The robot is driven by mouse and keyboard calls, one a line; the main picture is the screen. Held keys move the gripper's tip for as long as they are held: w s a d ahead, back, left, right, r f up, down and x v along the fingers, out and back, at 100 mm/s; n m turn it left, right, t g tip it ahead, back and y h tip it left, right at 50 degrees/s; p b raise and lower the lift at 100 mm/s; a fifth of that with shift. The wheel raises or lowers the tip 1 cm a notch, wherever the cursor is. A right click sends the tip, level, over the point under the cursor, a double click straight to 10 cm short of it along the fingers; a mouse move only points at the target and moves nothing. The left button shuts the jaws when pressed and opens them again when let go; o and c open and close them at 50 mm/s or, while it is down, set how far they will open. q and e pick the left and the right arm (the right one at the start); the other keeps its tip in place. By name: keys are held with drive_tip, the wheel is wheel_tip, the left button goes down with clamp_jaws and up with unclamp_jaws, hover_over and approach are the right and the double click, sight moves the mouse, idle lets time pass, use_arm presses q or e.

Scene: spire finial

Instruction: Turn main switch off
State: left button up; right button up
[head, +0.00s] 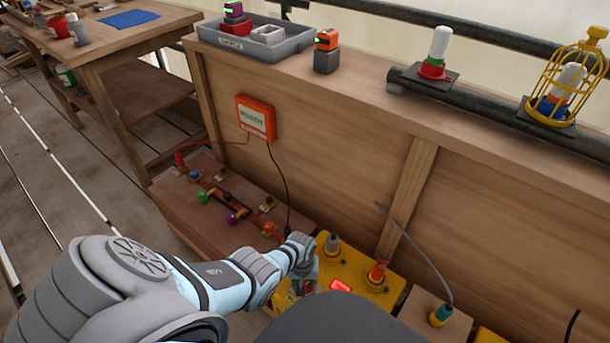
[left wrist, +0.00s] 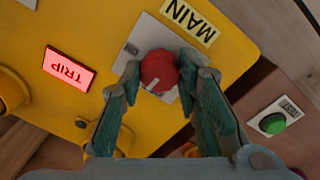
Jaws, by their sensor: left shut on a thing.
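The main switch is a round red knob (left wrist: 158,71) on a pale plate under a MAIN label (left wrist: 189,20), on the yellow box (head: 352,265). A small white mark shows on the knob in the left wrist view. My left gripper (left wrist: 160,77) has its two fingers on either side of the knob, closed on it. In the head view the left gripper (head: 305,284) reaches the left part of the box and hides most of the knob. A red TRIP light (head: 341,286) glows on the box; it also shows in the left wrist view (left wrist: 69,68). My right gripper is out of view.
A wooden board with coloured knobs (head: 190,215) lies to the left, with a green TEST button (left wrist: 272,123) nearby. A black cable (head: 281,185) hangs from the orange meter (head: 256,117).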

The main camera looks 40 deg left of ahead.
use_arm(q)
drive_tip(key=shift+n, duration=0.5)
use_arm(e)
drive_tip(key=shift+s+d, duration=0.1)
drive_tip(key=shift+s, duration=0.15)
use_arm(q)
drive_tip(key=o, duration=1.2)
drive_tip(key=shift+c, duration=0.2)
drive_tip(key=shift+w+a+r, duration=0.1)
drive_tip(key=shift+r, duration=0.35)
wheel_tip(320, 180, up, 11)
drive_tip(key=shift+s+a, duration=0.15)
drive_tip(key=shift+s, duration=0.15)
